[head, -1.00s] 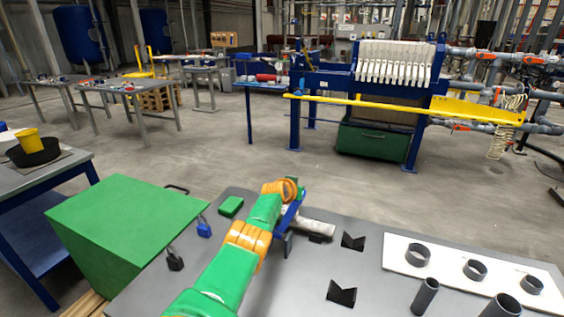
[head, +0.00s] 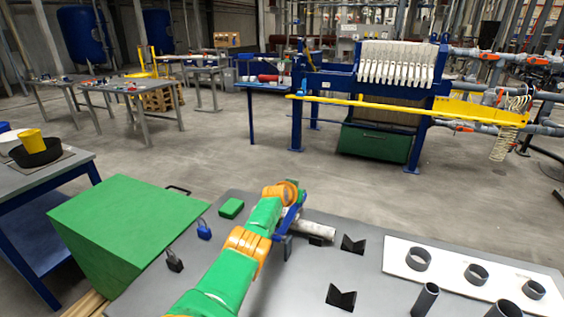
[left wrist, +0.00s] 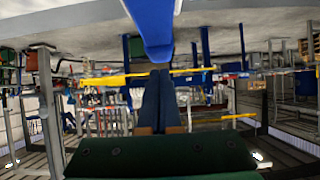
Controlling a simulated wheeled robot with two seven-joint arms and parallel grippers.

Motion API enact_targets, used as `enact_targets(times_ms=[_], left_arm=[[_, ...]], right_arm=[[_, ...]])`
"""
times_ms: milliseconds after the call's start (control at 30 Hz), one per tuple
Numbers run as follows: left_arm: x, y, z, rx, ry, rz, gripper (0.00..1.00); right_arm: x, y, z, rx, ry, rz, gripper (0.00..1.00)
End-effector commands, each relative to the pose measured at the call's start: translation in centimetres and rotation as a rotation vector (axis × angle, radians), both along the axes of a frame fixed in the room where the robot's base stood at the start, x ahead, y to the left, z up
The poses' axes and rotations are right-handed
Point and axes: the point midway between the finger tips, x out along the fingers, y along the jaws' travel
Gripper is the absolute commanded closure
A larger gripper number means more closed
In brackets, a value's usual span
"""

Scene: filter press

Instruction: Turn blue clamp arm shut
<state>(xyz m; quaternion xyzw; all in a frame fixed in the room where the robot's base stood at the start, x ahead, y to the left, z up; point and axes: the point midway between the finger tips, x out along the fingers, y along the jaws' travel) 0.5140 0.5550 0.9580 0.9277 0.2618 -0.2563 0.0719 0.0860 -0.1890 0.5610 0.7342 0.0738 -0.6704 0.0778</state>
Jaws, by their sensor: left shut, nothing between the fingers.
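The blue clamp arm (head: 292,214) stands up at a slant on the grey table, beside the end of a pale pipe (head: 310,229) and just right of my left wrist. In the left wrist view the blue arm (left wrist: 152,25) reaches down from the top edge, its rounded end close to my left fingertips. My left gripper (left wrist: 159,74) is shut with its dark blue fingers together and nothing between them. I cannot tell whether the fingertips touch the blue arm. My right gripper is not in view.
A green box (head: 125,222) and a blue padlock (head: 203,230) are left of my arm. Black V-blocks (head: 341,297) and a white board (head: 455,270) with pipe rings are on the right. The filter press (head: 375,85) stands behind across open floor.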

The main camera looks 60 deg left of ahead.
Motion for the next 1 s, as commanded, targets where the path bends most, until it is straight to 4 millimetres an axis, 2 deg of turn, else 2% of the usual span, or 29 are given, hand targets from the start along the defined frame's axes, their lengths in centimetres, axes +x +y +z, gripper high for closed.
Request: enact_targets(times_ms=[33,133,300,400,567,700,1000], left_arm=[[0.1,-0.1,1.7,0.001,0.001,-0.002,1.0],[0.3,-0.4,4.5,0.0,-0.001,-0.002,1.0],[-1.5,-1.5,6.8,0.003,0.007,-0.005,1.0],[-2.7,-2.3,7.7,0.003,0.003,-0.005,1.0],[-4.5,-3.3,9.1,0.002,0.003,-0.002,1.0],[-5.3,-3.9,9.8,0.001,0.0,-0.003,1.0],[-5.7,-4.1,10.3,0.0,0.0,-0.001,1.0]], right_arm=[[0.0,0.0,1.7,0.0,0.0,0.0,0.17],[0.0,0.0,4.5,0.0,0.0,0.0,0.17],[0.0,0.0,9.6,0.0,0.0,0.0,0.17],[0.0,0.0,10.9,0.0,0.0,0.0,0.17],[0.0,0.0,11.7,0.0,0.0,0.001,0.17],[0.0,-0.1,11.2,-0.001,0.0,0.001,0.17],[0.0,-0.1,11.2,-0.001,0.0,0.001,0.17]])
